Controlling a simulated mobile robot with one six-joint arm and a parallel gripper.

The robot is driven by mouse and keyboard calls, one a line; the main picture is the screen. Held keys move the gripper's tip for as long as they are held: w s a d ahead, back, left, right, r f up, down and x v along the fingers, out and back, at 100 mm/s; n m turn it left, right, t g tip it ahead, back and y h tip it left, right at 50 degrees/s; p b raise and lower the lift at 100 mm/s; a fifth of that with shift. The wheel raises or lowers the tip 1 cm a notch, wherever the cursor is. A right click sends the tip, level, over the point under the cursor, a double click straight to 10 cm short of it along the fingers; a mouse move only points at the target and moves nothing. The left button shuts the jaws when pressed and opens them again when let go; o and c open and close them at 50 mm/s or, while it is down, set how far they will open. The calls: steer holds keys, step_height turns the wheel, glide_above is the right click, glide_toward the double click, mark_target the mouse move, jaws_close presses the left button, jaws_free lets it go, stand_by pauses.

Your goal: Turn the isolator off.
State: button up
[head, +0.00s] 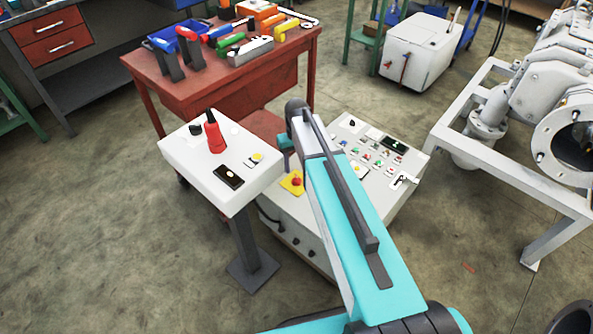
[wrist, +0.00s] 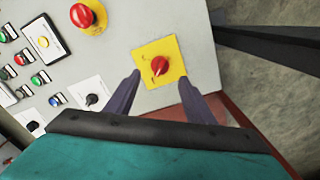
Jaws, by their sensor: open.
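The isolator (wrist: 160,64) is a red rotary knob on a square yellow plate, near a corner of the grey control panel (wrist: 118,38). Its pale pointer mark faces the lower edge of the wrist view, slightly left. My gripper (wrist: 160,80) is open and empty. Its two dark fingers reach to either side of the yellow plate's lower part, and the knob lies a little beyond the gap between the tips. I cannot tell whether they touch the panel. In the head view my arm hides the isolator and most of the gripper.
A red emergency stop (wrist: 84,15) on yellow sits near the isolator, and a black rotary switch (wrist: 92,99) lies left of the fingers. A pedestal box (head: 222,160) with a red-and-black handle stands left of my arm. A red tool table (head: 215,92) stands behind.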

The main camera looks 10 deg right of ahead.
step_height(320, 180, up, 6)
steer(key=shift+r, duration=0.15)
stand_by(0.3)
stand_by(0.4)
